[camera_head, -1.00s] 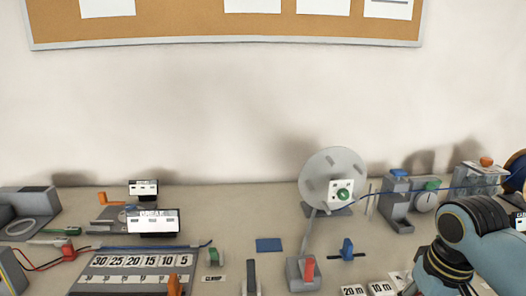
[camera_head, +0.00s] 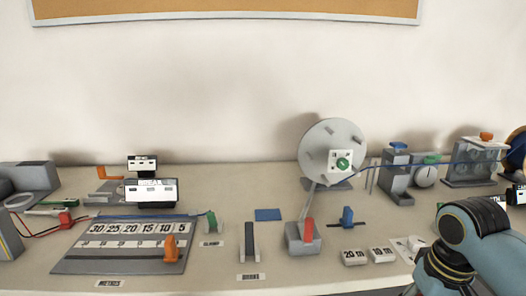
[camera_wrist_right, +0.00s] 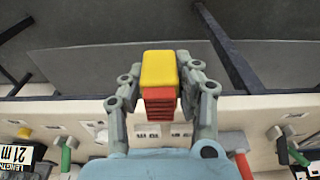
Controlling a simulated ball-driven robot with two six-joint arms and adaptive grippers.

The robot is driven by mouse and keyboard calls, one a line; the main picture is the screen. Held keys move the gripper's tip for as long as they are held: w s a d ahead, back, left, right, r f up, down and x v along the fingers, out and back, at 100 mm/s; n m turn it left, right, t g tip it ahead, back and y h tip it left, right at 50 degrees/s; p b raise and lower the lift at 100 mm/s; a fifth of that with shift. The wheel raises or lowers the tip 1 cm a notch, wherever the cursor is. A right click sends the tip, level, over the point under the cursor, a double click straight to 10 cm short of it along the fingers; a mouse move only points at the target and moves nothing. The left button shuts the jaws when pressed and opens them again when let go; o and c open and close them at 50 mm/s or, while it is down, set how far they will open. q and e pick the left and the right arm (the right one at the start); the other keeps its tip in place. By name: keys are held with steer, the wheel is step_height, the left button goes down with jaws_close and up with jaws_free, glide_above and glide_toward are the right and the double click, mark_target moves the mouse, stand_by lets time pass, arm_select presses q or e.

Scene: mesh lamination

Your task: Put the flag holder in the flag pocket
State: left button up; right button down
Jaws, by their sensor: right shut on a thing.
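My right gripper (camera_wrist_right: 160,92) is shut on a small block with a yellow top and a ribbed red lower part (camera_wrist_right: 160,68), seen in the right wrist view. I cannot tell for sure whether this block is the flag holder. It is held clear, over the grey area past the pale table edge. In the head view my right arm comes in at the lower right, and its gripper is out of the frame. I cannot make out the flag pocket for certain in either view. My left gripper is not in view.
The bench (camera_head: 250,190) holds a grey wheel (camera_head: 332,140) with a green knob, a numbered board (camera_head: 70,262), a red-handled lever (camera_head: 308,232), and "20 m" (camera_head: 355,257) and "10 m" (camera_head: 381,254) blocks. A length display (camera_wrist_right: 15,155) shows in the right wrist view.

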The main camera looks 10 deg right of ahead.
step_height(320, 180, down, 9)
steer(key=b, duration=0.7)
steer(key=shift+s+f, duration=0.15)
